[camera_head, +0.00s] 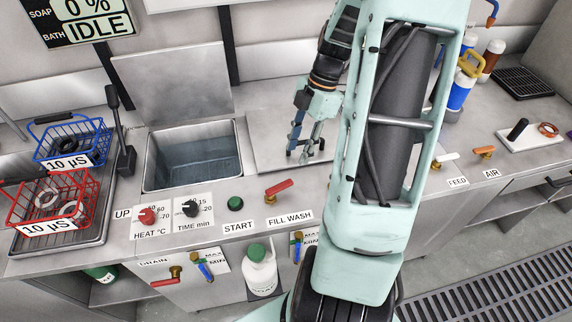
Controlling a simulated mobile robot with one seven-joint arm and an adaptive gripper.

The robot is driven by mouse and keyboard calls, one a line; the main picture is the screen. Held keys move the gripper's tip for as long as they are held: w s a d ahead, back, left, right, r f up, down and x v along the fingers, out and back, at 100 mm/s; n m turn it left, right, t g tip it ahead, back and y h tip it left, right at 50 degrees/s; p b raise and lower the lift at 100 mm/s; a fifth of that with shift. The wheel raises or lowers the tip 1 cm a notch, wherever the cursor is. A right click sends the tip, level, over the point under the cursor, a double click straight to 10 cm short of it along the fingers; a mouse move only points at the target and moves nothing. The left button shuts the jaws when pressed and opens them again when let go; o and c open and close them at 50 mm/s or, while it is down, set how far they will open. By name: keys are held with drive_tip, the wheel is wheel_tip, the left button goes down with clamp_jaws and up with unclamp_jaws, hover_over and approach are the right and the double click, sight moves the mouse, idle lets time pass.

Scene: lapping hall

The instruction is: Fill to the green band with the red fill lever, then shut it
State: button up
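The red fill lever (280,187) sits on a brass valve behind the FILL WASH label (290,220); its handle points right and slightly back. The open wash tank (240,165) left of it shows bluish liquid low inside. I cannot make out a green band in the tank.
A red drain lever (168,279) is on the front panel. Heat knob (148,215), time knob (190,208) and green START button (235,203) line the counter front. Red (85,206) and blue (94,134) baskets stand left. The display (84,18) reads SOAP 0 %, BATH IDLE.

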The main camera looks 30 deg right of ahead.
sight(286, 183)
drive_tip(key=shift+y, duration=0.4)
drive_tip(key=x, duration=0.3)
drive_tip(key=p+x, duration=0.1)
drive_tip(key=x, duration=0.6)
drive_tip(key=shift+d+f+p, duration=0.15)
drive_tip(key=shift+f+p, duration=0.15)
drive_tip(key=shift+f, duration=0.15)
clamp_jaws()
